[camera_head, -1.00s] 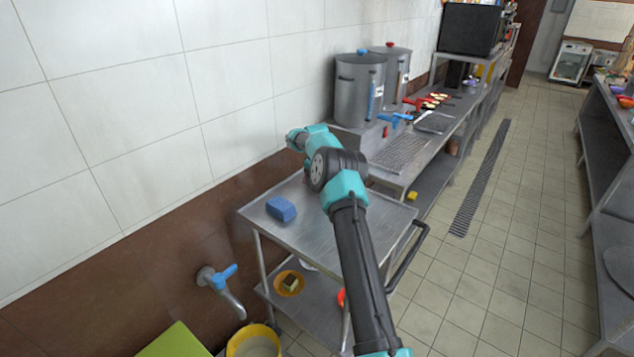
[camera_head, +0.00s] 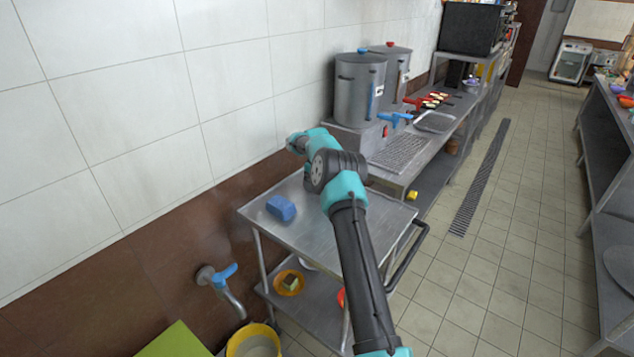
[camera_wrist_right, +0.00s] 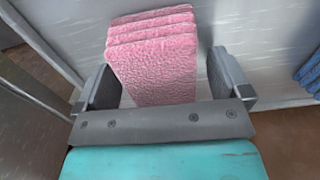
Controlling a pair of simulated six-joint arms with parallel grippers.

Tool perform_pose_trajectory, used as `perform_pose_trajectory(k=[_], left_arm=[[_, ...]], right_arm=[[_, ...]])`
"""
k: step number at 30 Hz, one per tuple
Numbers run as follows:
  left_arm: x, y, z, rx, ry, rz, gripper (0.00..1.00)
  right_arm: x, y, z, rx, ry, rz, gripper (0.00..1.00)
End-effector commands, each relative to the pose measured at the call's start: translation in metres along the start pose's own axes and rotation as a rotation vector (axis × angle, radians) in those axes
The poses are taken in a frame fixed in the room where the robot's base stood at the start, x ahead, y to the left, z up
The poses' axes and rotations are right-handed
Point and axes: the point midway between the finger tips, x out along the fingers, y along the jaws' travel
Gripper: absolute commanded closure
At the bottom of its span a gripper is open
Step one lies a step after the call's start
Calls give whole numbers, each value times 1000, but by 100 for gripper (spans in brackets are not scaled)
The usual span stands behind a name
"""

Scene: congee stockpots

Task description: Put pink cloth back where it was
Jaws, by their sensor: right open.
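The pink cloth (camera_wrist_right: 152,62) is a folded, layered stack with a rough towel texture, seen in the right wrist view. It lies against a grey metal surface. My right gripper (camera_wrist_right: 167,84) is open, with one finger on each side of the cloth. Visible gaps show at the fingers, clearest on the right, so it is not clamped. In the head view my right arm reaches over the metal cart (camera_head: 318,240) toward the wall, and its bent wrist hides the fingers and the pink cloth. My left gripper is not in view.
A blue folded cloth (camera_head: 281,208) lies on the cart top; a blue cloth edge (camera_wrist_right: 310,72) shows right in the wrist view. Stockpots (camera_head: 360,90) stand on the counter beyond. A blue-handled tap (camera_head: 218,276) is on the wall. The cart's front top is clear.

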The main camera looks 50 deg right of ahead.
Motion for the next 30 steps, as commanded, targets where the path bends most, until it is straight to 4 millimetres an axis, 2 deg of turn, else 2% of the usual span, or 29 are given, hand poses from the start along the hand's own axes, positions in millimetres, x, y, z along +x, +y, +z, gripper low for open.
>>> perform_pose_trajectory(k=[8,14,24,30], left_arm=[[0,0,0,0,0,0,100],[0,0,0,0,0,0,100],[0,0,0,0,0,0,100],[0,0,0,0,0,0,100]], right_arm=[[-13,0,-1,0,3,2,5],[-42,0,-1,0,3,2,5],[-104,0,-1,0,3,1,5],[-121,0,0,0,1,0,5]])
